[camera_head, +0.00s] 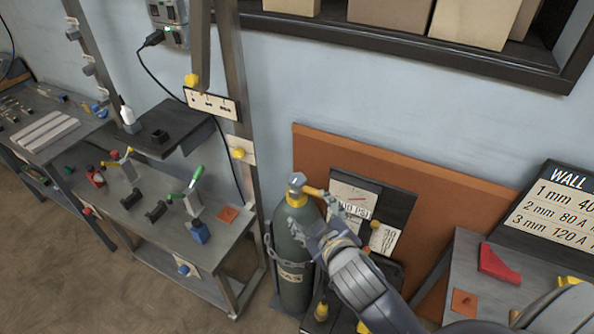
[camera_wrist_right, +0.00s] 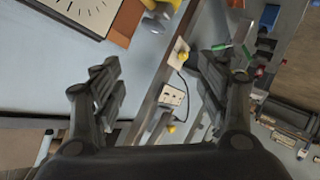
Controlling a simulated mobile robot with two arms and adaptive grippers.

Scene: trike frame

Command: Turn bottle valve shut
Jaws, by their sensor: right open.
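The dark green gas bottle (camera_head: 291,262) stands upright behind a chain, in front of the wall. Its valve (camera_head: 297,186) has a grey top and a yellow collar, with a brass fitting running off to the right. My right gripper (camera_head: 309,226) is in front of the bottle's upper right side, below the valve in the picture; I cannot tell whether it touches the bottle. In the right wrist view its fingers (camera_wrist_right: 158,88) are wide apart with nothing between them. A grey and yellow part at that view's top edge may be the valve. My left gripper is not in view.
An orange-brown board (camera_head: 440,190) stands behind the bottle. A grey post (camera_head: 238,110) and a workbench (camera_head: 150,215) with clamps are to the left. A grey table (camera_head: 485,270) with a red block (camera_head: 498,262) is at right. A shelf of boxes hangs above.

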